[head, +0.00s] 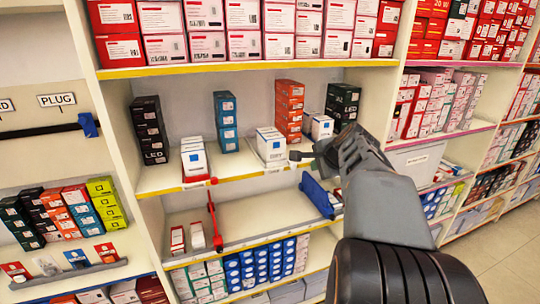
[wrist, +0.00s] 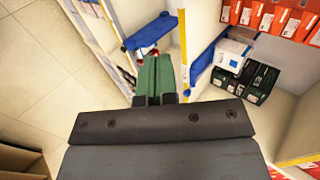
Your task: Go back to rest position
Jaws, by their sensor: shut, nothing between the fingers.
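My gripper (head: 300,155) is shut and empty in the head view, in front of the middle shelf, with my arm reaching in from the lower right. Its tip appears close to a stack of white boxes (head: 271,145); I cannot tell whether they touch. In the wrist view my gripper (wrist: 154,62) shows as two green fingers side by side with no item between them. Beyond them are the shelf's edge and a blue divider (wrist: 150,32).
The middle shelf holds dark boxes (head: 149,130), blue boxes (head: 226,122) and orange boxes (head: 289,110). A blue divider (head: 317,196) and a red divider (head: 214,220) stand on the shelf below. Open floor (head: 510,255) lies at the right.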

